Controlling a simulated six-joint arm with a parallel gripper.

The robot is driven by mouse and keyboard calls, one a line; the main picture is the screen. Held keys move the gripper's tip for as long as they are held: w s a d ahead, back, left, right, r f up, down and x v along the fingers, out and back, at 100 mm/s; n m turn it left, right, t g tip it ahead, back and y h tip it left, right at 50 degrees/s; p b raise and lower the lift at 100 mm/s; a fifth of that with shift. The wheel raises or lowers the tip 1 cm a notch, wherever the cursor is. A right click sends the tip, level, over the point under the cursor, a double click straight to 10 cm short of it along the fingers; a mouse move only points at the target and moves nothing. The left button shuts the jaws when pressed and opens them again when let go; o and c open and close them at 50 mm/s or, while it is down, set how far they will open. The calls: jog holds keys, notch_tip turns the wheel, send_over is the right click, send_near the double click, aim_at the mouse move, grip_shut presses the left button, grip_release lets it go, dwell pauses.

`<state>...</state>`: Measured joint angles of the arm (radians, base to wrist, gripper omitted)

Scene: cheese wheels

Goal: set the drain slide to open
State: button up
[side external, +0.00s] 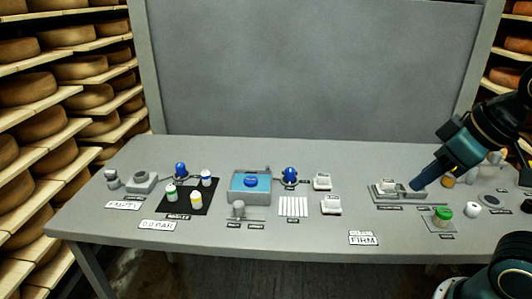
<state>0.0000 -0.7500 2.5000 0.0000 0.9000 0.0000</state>
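A small grey knob on a flat track (239,209) sits just in front of the blue-filled basin (236,194). It looks like the drain slide and stands towards the left end of its track. Two small dark labels lie in front of it, too small to read. My gripper (416,186) is far to the right, pointing down-left at the right end of a grey block fixture (385,187). Its dark blue fingers look close together, but I cannot tell whether they are open or shut, or whether they touch the fixture.
Blue-topped pieces (181,170) and (290,175) stand behind the front row. A black mat (186,209) with several small bottles lies left of the basin. A striped white pad (293,207) and white blocks (331,205) lie to its right. A green-lidded jar (443,215) stands near my gripper.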

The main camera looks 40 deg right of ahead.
jog(key=shift+o, duration=0.2)
jog(key=shift+o, duration=1.3)
jog(key=w+a+r+n+g, duration=0.1)
jog(key=w+a+r, duration=0.1)
jog(key=w, duration=0.8)
jog(key=w+a+r+g, duration=0.2)
jog(key=w, duration=0.8)
jog(key=w+a+f+g, duration=0.1)
jog(key=w+a+f, duration=0.2)
jog(key=w+f, duration=0.2)
jog(key=w+a+f, duration=0.3)
jog(key=w+f, duration=0.2)
jog(key=w, duration=0.2)
jog(key=w+a+f+n+g, duration=0.1)
jog(key=w+a+f, duration=0.1)
jog(key=w+f, duration=0.3)
jog(key=shift+w+a+g, duration=0.3)
jog(key=shift+w+a, duration=0.1)
jog(key=shift+w, duration=0.5)
jog(key=shift+f, duration=0.1)
